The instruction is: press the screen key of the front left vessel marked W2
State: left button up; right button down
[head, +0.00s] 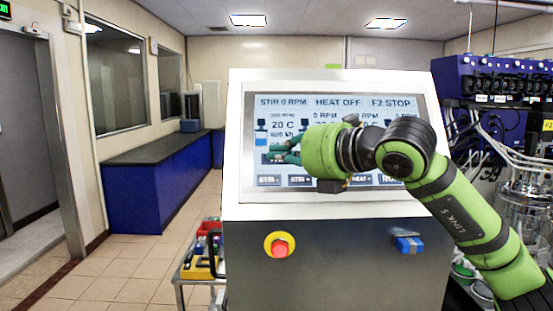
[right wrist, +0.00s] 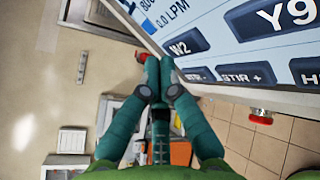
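The W2 key (right wrist: 187,43) is a dark blue screen key with white lettering, sharp in the right wrist view. In the head view I cannot make it out; my gripper covers that part of the touch screen (head: 283,102). My right gripper (right wrist: 158,60) has its two green fingers brought together, with nothing between them. In the wrist view the tips lie just left of and below the W2 key, beside the screen's edge. In the head view the right gripper (head: 272,156) points left across the screen's lower left. I cannot tell whether the tips touch. My left gripper is out of view.
The STIR + key (right wrist: 246,75) sits below W2. A red stop button (head: 279,245) and a blue fitting (head: 408,244) project from the cabinet front. A cart (head: 200,262) stands at left. Glassware and tubing (head: 520,190) crowd the right side. Floor at left is clear.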

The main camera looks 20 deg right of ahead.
dwell(0.4)
jog(key=shift+w+d+f, duration=0.1)
jog(key=shift+w+f, duration=0.05)
jog(key=shift+w+f+b, duration=0.1)
jog(key=shift+w+b, duration=0.15)
jog(key=shift+b, duration=0.05)
jog(key=shift+w+d+f, duration=0.1)
jog(key=shift+w+f, duration=0.05)
jog(key=shift+w, duration=0.15)
dwell(0.6)
dwell(0.3)
jog(key=shift+s+r+b, duration=0.4)
jog(key=shift+s, duration=0.3)
jog(key=shift+a, duration=0.2)
jog(key=shift+s+a+r, duration=0.2)
jog(key=shift+s+r, duration=0.2)
jog(key=shift+s, duration=0.3)
jog(key=shift+s+a+r, duration=0.15)
jog(key=shift+s+r, duration=0.3)
jog(key=shift+s, duration=0.2)
jog(key=shift+s+a+r, duration=0.2)
jog(key=shift+s+r, duration=0.2)
jog(key=shift+s, duration=0.3)
